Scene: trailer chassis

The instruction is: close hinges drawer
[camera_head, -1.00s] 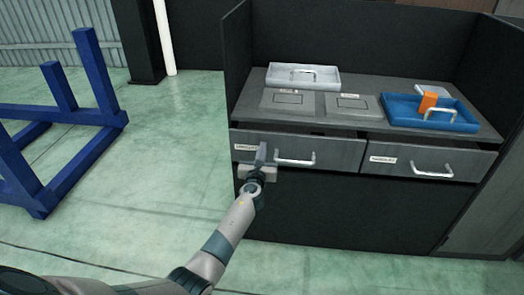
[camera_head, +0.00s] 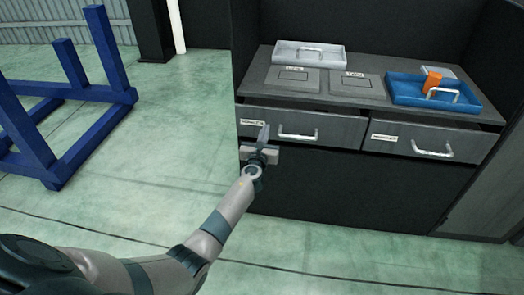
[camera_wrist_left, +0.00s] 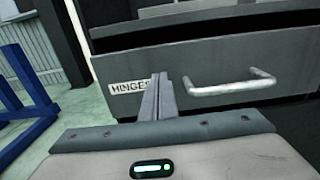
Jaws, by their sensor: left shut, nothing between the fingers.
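The hinges drawer (camera_head: 345,128) is the left one of two grey drawers under the worktop. My right gripper is out of view.
A second drawer (camera_head: 395,139) with its own handle is to the right. On the worktop (camera_head: 330,95) are a grey tray (camera_head: 308,57) and a blue tray (camera_head: 400,92) with an orange item (camera_head: 432,82). A blue frame (camera_head: 110,60) stands left; green floor between is free.

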